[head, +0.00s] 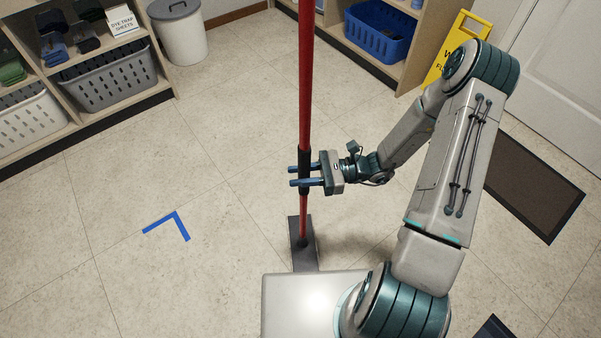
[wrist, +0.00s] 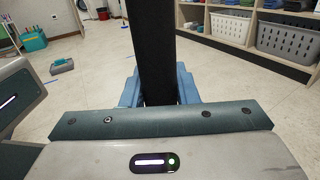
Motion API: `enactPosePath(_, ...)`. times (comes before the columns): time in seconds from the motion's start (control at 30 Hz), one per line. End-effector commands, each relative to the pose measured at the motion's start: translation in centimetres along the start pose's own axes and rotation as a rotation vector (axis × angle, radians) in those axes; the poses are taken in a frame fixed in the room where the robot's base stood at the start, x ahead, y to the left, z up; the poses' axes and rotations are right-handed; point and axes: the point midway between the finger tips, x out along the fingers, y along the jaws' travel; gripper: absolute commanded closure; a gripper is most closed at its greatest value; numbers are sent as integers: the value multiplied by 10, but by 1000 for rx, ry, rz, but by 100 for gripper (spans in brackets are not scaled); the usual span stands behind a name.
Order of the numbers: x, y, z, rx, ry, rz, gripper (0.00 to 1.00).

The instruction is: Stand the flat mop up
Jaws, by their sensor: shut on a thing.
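The flat mop has a long red pole (head: 306,75) with a black grip sleeve and a dark flat head (head: 303,257). It stands upright in the head view, its head down at the floor beside my base. Whether the head rests fully on the floor I cannot tell. My gripper (head: 304,176) is shut on the black sleeve from the right. In the wrist view the black sleeve (wrist: 152,45) runs upright between the blue fingers (wrist: 158,88). The pole's top is out of view.
A blue corner mark (head: 173,222) lies on the floor to the left. Shelves with baskets (head: 107,78) stand at left, a bin (head: 180,32) at the back, a yellow floor sign (head: 460,45) and a dark mat (head: 533,190) at right. The floor around the mop is mostly clear.

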Motion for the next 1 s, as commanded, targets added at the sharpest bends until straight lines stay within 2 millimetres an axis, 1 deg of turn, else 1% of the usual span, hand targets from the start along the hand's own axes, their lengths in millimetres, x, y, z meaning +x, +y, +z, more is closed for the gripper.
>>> enactPosePath(0.17, 0, 0, 0, -1, -2, 1, 100)
enactPosePath(0.83, 0, 0, -13, -1, -2, 1, 100)
enactPosePath(0.87, 0, 0, -12, -1, -1, 1, 65)
enactPosePath(0.9, 0, 0, -12, -1, -1, 1, 53)
enactPosePath(0.93, 0, 0, -12, -1, -1, 1, 48)
enactPosePath(1.0, 0, 0, -12, -1, -1, 1, 48)
